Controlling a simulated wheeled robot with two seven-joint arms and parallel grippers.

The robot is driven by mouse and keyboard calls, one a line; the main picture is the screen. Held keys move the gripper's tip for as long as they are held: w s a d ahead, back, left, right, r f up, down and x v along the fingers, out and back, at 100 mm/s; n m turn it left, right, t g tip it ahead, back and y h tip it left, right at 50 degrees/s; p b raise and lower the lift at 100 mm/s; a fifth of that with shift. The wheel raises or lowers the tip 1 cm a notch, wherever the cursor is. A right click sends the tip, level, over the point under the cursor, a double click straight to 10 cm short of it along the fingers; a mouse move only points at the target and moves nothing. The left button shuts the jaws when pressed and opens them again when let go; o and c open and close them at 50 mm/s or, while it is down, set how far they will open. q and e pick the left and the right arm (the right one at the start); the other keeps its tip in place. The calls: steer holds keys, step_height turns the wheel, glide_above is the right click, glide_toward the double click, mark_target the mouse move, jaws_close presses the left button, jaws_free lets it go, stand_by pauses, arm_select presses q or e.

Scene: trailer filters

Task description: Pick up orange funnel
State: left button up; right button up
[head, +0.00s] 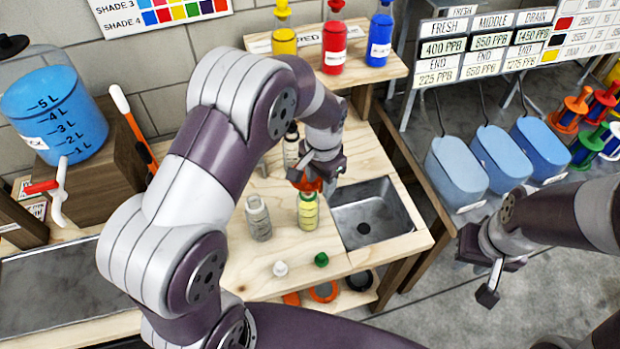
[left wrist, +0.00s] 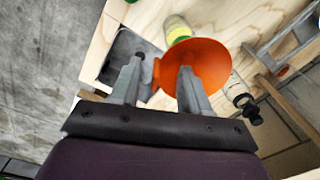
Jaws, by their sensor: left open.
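The orange funnel (head: 307,183) sits at the mouth of a bottle with a yellow-green band (head: 308,212) on the wooden bench, left of the sink. My left gripper (head: 318,180) is at the funnel and partly covers it in the head view. In the left wrist view the funnel's wide bowl (left wrist: 208,62) faces the camera. My left gripper (left wrist: 160,75) is open there, with the funnel's near rim showing between and behind its fingers. Whether the fingers touch it cannot be told. My right gripper (head: 486,280) hangs at the right over the floor, away from the bench; its jaw opening is unclear.
A grey sink (head: 372,212) is right of the bottle. A grey bottle (head: 258,218), a white cap (head: 280,268) and a green cap (head: 321,259) stand nearby. A shelf (head: 350,72) with coloured bottles is behind. Blue containers (head: 456,172) stand at the right.

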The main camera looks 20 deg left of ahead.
arm_select(q)
steer(key=shift+f, duration=0.1)
steer(key=shift+d, duration=0.1)
jaws_close()
steer(key=shift+s, duration=0.1)
